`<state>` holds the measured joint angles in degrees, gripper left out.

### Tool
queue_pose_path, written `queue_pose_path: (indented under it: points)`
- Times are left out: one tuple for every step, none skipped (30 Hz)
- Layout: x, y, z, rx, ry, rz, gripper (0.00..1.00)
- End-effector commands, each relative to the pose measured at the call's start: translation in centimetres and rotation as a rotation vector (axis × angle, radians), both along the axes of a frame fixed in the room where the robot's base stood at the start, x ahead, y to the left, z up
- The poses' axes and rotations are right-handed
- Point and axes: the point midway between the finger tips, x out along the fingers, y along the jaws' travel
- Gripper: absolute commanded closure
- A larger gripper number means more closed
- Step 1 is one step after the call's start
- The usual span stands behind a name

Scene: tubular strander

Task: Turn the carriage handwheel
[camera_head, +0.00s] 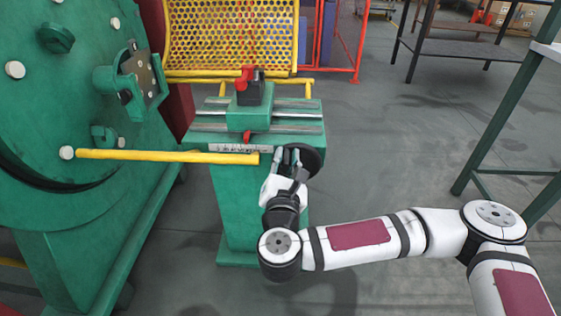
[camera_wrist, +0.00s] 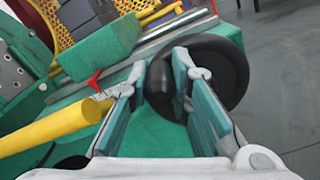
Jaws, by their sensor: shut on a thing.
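The carriage handwheel (camera_head: 313,160) is a black disc on the front of the green carriage stand (camera_head: 235,207). It also shows in the wrist view as a black wheel (camera_wrist: 230,65) with a dark handle (camera_wrist: 182,88) sticking out toward me. My gripper (camera_head: 288,156) is at the wheel's left part, partly covering it in the head view. In the wrist view the two green-padded fingers of my gripper (camera_wrist: 172,78) stand on either side of the handle, shut on it. The contact itself is partly hidden by the fingers.
A yellow bar (camera_head: 165,156) runs across the stand, left of my gripper. The green carriage block (camera_head: 248,117) sits on rails above the wheel. A large green disc machine (camera_head: 60,110) fills the left. A green-legged table (camera_head: 505,130) stands right; open floor lies between.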

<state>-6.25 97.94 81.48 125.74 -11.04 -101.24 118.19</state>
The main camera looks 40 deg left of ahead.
Motion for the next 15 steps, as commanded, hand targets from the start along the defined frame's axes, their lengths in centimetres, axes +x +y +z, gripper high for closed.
queue_pose_path:
  points:
    - [0.2, -0.3, 0.0, 0.038, 0.028, -0.004, 1.00]
    - [0.3, -0.5, 0.1, 0.063, 0.043, -0.004, 1.00]
    - [0.4, -0.6, 0.1, 0.094, 0.063, -0.004, 1.00]
    - [0.4, -0.8, 0.2, 0.119, 0.078, -0.004, 1.00]
    - [0.5, -0.9, 0.3, 0.143, 0.093, -0.004, 1.00]
    - [0.6, -1.1, 0.3, 0.176, 0.112, -0.005, 1.00]
    - [0.7, -1.2, 0.3, 0.199, 0.127, -0.004, 1.00]
    - [0.8, -1.3, 0.4, 0.224, 0.143, -0.004, 1.00]
    - [0.9, -1.5, 0.4, 0.256, 0.162, -0.004, 1.00]
    - [0.9, -1.6, 0.4, 0.280, 0.176, -0.005, 1.00]
    - [1.0, -1.8, 0.4, 0.304, 0.193, -0.005, 1.00]
    - [1.2, -1.9, 0.5, 0.337, 0.212, -0.006, 1.00]
    - [1.2, -2.1, 0.5, 0.361, 0.226, -0.006, 1.00]
    - [1.3, -2.2, 0.5, 0.385, 0.241, -0.006, 1.00]
    - [1.4, -2.4, 0.5, 0.418, 0.262, -0.006, 1.00]
